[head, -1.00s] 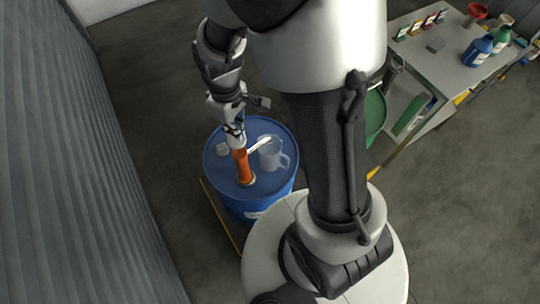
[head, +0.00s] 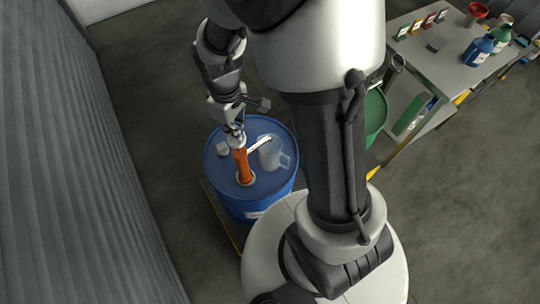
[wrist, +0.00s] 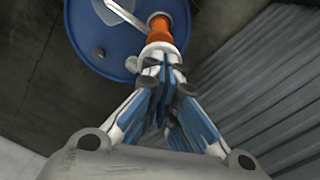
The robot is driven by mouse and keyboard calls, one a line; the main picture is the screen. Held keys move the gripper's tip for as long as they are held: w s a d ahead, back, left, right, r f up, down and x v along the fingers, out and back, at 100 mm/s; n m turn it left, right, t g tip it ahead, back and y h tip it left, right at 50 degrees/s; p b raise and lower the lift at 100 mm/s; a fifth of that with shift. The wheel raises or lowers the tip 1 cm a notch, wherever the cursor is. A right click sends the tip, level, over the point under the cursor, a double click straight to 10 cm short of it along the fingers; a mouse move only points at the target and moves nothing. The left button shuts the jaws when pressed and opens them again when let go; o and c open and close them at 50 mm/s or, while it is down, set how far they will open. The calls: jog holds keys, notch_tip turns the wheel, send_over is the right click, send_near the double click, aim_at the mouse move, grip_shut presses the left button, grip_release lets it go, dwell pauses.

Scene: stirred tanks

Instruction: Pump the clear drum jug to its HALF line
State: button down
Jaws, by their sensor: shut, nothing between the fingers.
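The orange pump (head: 242,166) stands upright on the blue drum (head: 222,184), with a pale spout (head: 259,144) reaching right toward the jug. The clear jug (head: 272,154) stands on the drum top, its handle to the right. Its lines and liquid level are too small to read. My gripper (head: 235,138) is shut and empty, directly over the pump's head. In the wrist view its closed fingers (wrist: 161,72) overlap the pump's white top, with the orange body (wrist: 159,30) beyond. I cannot tell whether they touch it.
A ribbed wall (head: 60,150) runs along the left. A green drum (head: 375,116) and a table (head: 445,65) with bottles stand at the right. Open floor lies between wall and drum.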

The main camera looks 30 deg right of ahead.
jog(key=shift+f+b, duration=2.6)
jog(key=shift+f, duration=0.9)
jog(key=shift+r+p, duration=3.15)
jog(key=shift+r, duration=0.75)
jog(key=shift+f, duration=0.2)
jog(key=shift+r, duration=0.2)
